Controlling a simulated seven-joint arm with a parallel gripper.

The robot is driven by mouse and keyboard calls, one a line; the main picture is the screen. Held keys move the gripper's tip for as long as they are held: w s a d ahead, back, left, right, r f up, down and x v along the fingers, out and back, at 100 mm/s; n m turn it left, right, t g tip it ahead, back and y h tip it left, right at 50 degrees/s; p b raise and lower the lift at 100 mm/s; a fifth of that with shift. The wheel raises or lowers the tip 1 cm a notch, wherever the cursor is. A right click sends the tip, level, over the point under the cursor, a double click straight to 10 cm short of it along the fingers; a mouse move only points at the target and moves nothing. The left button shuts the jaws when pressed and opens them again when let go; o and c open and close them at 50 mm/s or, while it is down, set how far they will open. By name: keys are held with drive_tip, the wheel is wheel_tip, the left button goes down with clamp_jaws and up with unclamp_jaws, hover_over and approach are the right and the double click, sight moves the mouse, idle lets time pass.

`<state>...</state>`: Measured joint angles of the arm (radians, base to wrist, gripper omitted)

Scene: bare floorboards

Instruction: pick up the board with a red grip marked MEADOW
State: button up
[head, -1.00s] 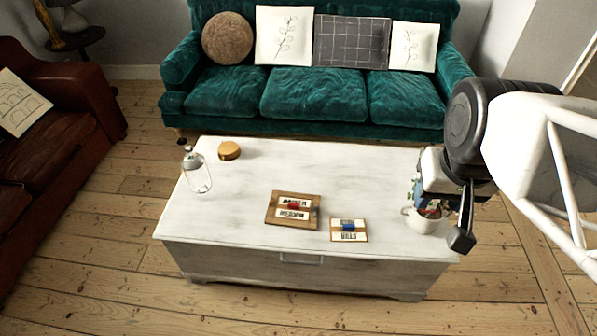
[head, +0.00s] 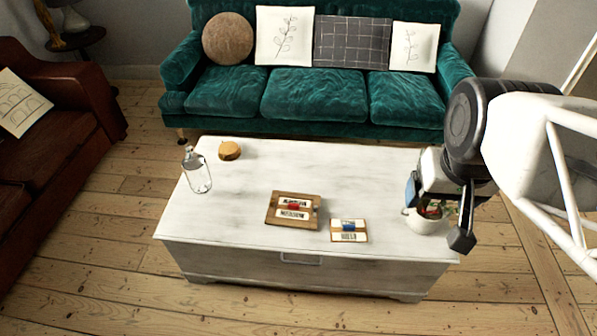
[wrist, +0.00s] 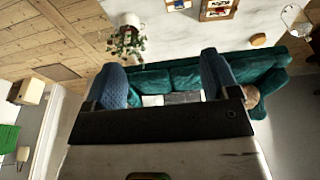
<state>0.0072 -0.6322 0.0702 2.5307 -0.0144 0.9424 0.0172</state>
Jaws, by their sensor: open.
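The board with the red grip (head: 272,213) lies flat on the white chest, near the middle of its front half. It is brown wood with white label strips above and below the grip; the lower one appears to read MEADOW. It shows partly at the top edge of the wrist view (wrist: 217,14). My gripper (head: 437,214) hangs at the right end of the chest, well right of the board and in front of the plant. In the wrist view its two blue fingers (wrist: 162,76) are spread apart with nothing between them.
A smaller board with a blue grip (head: 348,238) lies just right of the red-grip board. A white-potted plant (head: 424,224) stands by my gripper. A glass bottle (head: 198,178) and a round wooden box (head: 229,151) stand on the chest's left. A green sofa (head: 310,95) is behind.

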drive_tip(key=w+d+f+n+g+h, duration=0.1)
drive_tip(key=w+f+n+h, duration=0.35)
drive_tip(key=w, duration=0.45)
drive_tip(key=w+d+f+n+h, duration=0.1)
drive_tip(key=w+f+n+h, duration=0.3)
drive_tip(key=w, duration=0.5)
drive_tip(key=w+a+f+n+t+h, duration=0.1)
drive_tip(key=w+a+f+n+t, duration=0.1)
drive_tip(key=w+a+f+n, duration=0.35)
drive_tip(key=w+a+f+n+t+h, duration=0.1)
drive_tip(key=w+a+f+n+t, duration=0.15)
drive_tip(key=w+f, duration=0.55)
drive_tip(key=n+t+y, duration=0.7)
drive_tip(key=n+y, duration=0.3)
drive_tip(key=n, duration=0.9)
approach(294, 207)
drive_tip(key=shift+w+a+f, duration=0.15)
drive_tip(key=shift+w, duration=0.4)
drive_tip(key=shift+x, duration=1.35)
